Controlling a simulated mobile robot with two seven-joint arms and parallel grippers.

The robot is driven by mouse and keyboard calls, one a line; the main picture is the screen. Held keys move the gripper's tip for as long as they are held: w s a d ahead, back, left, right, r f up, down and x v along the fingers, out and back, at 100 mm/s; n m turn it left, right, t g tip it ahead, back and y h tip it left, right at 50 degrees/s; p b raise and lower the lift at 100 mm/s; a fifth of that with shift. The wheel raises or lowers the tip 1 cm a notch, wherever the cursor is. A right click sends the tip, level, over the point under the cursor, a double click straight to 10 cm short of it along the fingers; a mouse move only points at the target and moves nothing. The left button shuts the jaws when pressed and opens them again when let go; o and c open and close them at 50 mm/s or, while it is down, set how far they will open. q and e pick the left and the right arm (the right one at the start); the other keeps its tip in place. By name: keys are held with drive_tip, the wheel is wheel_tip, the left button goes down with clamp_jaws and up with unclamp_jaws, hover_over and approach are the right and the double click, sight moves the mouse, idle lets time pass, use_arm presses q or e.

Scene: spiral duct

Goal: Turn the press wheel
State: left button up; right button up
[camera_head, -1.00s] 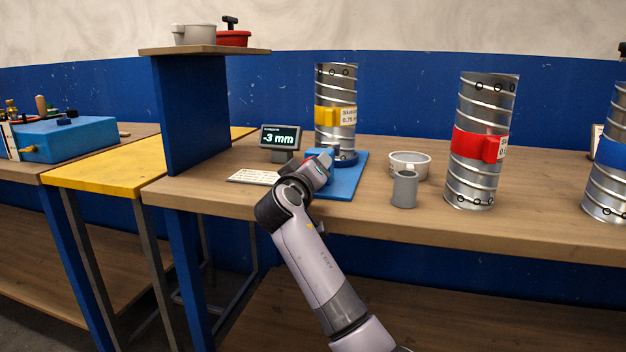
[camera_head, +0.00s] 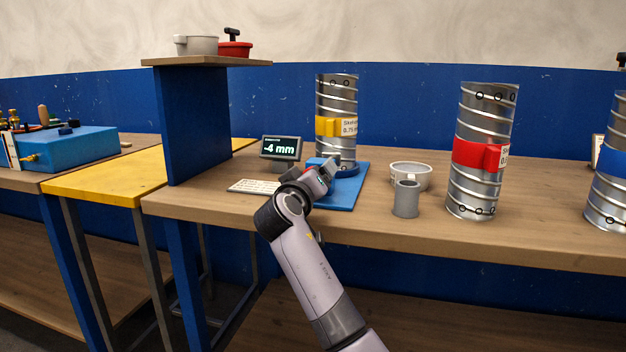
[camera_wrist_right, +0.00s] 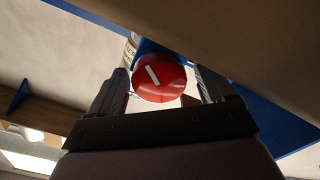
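The press wheel (camera_wrist_right: 160,80) is a round red knob with a white bar mark on its face, seen in the right wrist view. My right gripper (camera_wrist_right: 161,74) has one finger on each side of it and appears shut on its rim. In the head view this gripper (camera_head: 328,168) is at the front left of the blue press base (camera_head: 346,190) and hides the wheel. A spiral duct with a yellow band (camera_head: 327,127) stands upright on the press. The display (camera_head: 281,148) beside it reads -4 mm. My left gripper is not in view.
A grey cup (camera_head: 405,199) and a white bowl (camera_head: 410,171) stand right of the press. Ducts with a red band (camera_head: 470,153) and a blue band (camera_head: 611,160) stand farther right. A label card (camera_head: 250,186) lies left. A blue upright panel (camera_head: 195,122) carries a shelf.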

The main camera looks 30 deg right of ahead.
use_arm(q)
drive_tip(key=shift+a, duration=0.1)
use_arm(e)
drive_tip(key=shift+s+a, duration=0.35)
drive_tip(key=shift+a, duration=0.05)
drive_tip(key=v, duration=0.6)
drive_tip(key=shift+a, duration=0.1)
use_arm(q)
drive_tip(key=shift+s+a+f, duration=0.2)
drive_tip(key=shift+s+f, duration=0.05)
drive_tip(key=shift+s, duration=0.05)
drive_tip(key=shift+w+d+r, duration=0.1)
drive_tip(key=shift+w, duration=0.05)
use_arm(e)
drive_tip(key=shift+s, duration=0.1)
